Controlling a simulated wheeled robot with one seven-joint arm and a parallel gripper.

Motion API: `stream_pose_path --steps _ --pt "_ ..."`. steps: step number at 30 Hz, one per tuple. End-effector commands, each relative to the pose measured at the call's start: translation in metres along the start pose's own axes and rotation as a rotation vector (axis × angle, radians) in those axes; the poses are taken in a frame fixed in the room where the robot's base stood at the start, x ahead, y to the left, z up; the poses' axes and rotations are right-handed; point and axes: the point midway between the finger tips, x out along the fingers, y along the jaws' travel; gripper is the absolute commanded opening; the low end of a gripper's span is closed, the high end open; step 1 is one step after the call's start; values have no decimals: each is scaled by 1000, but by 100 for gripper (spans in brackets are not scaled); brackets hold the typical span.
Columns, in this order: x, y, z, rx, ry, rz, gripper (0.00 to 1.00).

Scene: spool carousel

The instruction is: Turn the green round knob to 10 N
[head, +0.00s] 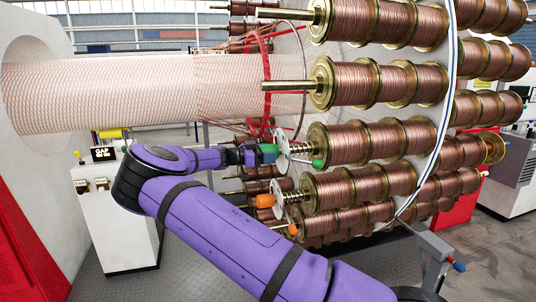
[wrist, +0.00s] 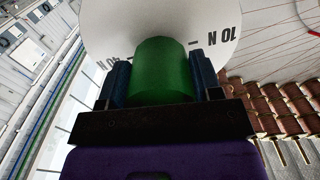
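The green round knob (head: 268,152) sits at the front of a white dial disc (head: 283,147) at a spool's shaft end. In the wrist view the green knob (wrist: 163,72) fills the middle, with the white dial (wrist: 150,18) behind it. The mark "10 N" (wrist: 224,34) shows upside down, right of the knob. Another number mark (wrist: 110,62) at left is partly hidden by a finger. My gripper (head: 254,154) reaches the knob from the left. Its blue fingers lie against both sides of the knob and appear shut on it. Any pointer on the knob is hidden.
Copper spools (head: 365,142) stand in rows on the carousel at right. An orange knob (head: 264,201) is just below, and a green-tipped lever (head: 318,164) is close at right. A pale wire cone (head: 150,88) runs above my arm. A white control box (head: 115,215) stands at left.

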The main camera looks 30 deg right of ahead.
Motion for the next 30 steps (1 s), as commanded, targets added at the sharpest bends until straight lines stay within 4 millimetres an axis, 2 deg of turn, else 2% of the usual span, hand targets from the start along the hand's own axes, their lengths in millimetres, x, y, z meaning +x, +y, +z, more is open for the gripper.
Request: stream_pose_path --steps 8,14,30 --pt "0 0 0 -17 0 0 35" --pt "0 0 0 -94 -1 0 35" --pt "0 1 0 -564 -1 0 35"
